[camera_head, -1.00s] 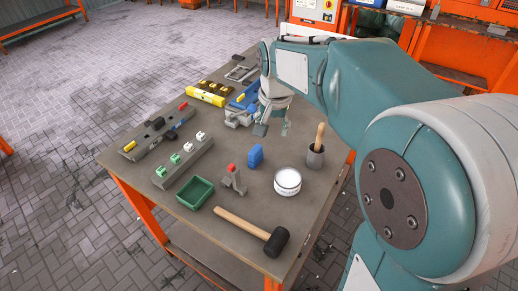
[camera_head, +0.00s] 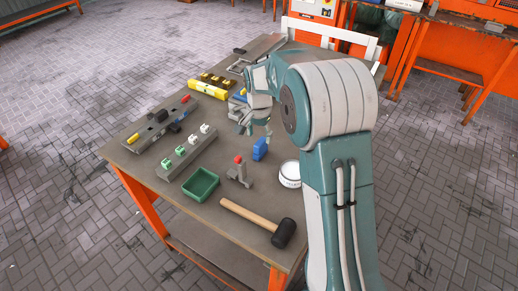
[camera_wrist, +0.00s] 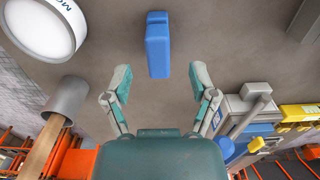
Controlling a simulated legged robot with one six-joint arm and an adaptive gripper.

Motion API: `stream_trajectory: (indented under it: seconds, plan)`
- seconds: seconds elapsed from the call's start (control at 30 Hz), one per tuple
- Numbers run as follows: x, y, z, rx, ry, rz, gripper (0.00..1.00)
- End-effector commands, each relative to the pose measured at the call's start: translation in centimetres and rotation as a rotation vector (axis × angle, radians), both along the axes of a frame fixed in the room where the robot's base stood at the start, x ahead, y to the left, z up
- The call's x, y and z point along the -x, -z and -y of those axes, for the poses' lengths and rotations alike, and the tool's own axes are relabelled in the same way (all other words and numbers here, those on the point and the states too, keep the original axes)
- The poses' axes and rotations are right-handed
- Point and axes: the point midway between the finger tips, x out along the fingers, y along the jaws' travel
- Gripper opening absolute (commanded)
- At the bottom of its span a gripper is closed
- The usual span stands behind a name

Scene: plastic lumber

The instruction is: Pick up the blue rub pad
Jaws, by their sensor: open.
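The blue rub pad (camera_head: 261,149) stands on the workbench (camera_head: 217,215), left of a white round tin. My gripper (camera_head: 256,129) is just behind and above it in the head view. In the wrist view the blue pad (camera_wrist: 158,45) lies ahead of my open gripper (camera_wrist: 160,88), roughly centred between the fingertips but beyond them. The fingers are apart with nothing between them, and the pad is not touched. In the head view the fingertips are small and partly hidden by the wrist.
A red-topped grey part (camera_head: 239,170), green tray (camera_head: 200,184) and black mallet (camera_head: 262,224) lie in front. A yellow level (camera_head: 208,90) lies behind.

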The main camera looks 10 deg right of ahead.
Motion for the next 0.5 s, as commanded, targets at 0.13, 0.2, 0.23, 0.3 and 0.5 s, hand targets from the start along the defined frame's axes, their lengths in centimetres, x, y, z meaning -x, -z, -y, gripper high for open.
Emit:
stream_trajectory:
  seconds: [0.13,0.2,0.23,0.3,0.5]
  plan:
    - [0.0,1.4,0.3,-0.003,0.001,-0.003,0.74]
    - [-0.1,2.5,0.4,-0.005,0.001,-0.004,0.74]
    - [-0.1,3.0,0.4,-0.006,0.001,-0.004,0.74]
    - [-0.2,4.0,0.3,-0.006,0.001,-0.003,0.74]
    - [-0.2,5.5,0.0,-0.003,0.001,0.000,0.74]
